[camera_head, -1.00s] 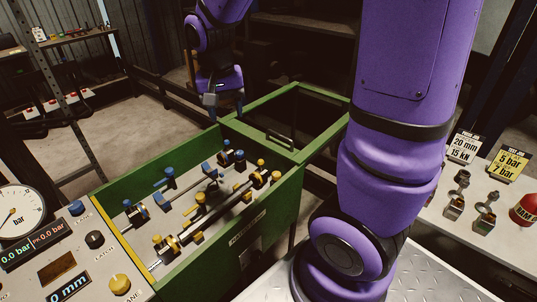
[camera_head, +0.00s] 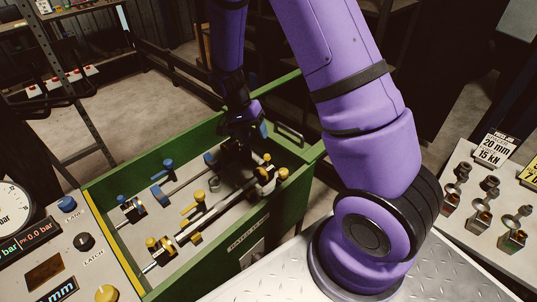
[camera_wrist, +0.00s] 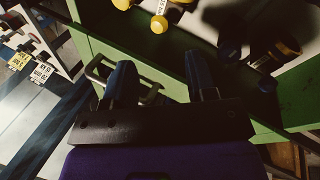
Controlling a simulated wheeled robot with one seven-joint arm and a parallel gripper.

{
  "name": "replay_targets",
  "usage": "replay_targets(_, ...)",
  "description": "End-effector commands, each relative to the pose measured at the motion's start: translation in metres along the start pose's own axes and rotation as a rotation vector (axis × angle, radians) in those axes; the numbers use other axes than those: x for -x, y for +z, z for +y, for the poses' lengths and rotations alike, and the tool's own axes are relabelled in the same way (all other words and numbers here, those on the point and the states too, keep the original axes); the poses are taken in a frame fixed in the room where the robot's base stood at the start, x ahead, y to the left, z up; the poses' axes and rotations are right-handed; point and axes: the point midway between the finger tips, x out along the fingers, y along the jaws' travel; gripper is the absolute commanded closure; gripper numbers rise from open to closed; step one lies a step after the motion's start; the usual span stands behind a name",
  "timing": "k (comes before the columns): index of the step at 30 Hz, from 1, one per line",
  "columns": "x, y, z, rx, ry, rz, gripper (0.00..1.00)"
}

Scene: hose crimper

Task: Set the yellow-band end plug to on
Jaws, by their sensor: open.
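Yellow-marked fittings sit at both ends of the long front rod in the green trough: a right end fitting (camera_head: 264,173) and a left end fitting (camera_head: 152,243). I cannot tell for certain which is the yellow-band end plug, or its setting. In the wrist view, yellow knobs (camera_wrist: 158,26) show at the top, and a dark cylinder with a yellowish ring (camera_wrist: 286,48) is at the upper right. My gripper (camera_head: 242,132) is over the far right part of the trough, behind the right end fitting. In the wrist view its fingers (camera_wrist: 161,78) are apart, with nothing between them.
The green trough wall (camera_head: 155,145) surrounds the fittings. Blue-handled fittings (camera_head: 132,208) stand along the back row. A control panel (camera_head: 70,262) with knobs is at the left. A white bench (camera_head: 470,225) with metal fittings is at the right. A handle (camera_head: 290,133) is near the gripper.

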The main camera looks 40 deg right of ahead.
Motion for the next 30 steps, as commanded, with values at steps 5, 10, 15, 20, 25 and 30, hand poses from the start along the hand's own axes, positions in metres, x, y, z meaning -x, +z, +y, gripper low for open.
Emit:
replay_targets(5,-0.029,0.000,0.001,0.001,0.004,-0.003,0.48)
replay_targets(10,-0.059,0.001,0.001,0.001,0.004,-0.003,0.48)
replay_targets(15,-0.083,0.000,0.001,0.000,0.002,-0.002,0.48)
replay_targets(20,-0.095,0.000,0.001,0.002,0.001,-0.001,0.48)
replay_targets(25,-0.098,0.000,0.001,0.002,0.000,-0.001,0.48)
replay_targets(30,-0.098,0.000,0.001,0.002,0.000,-0.001,0.48)
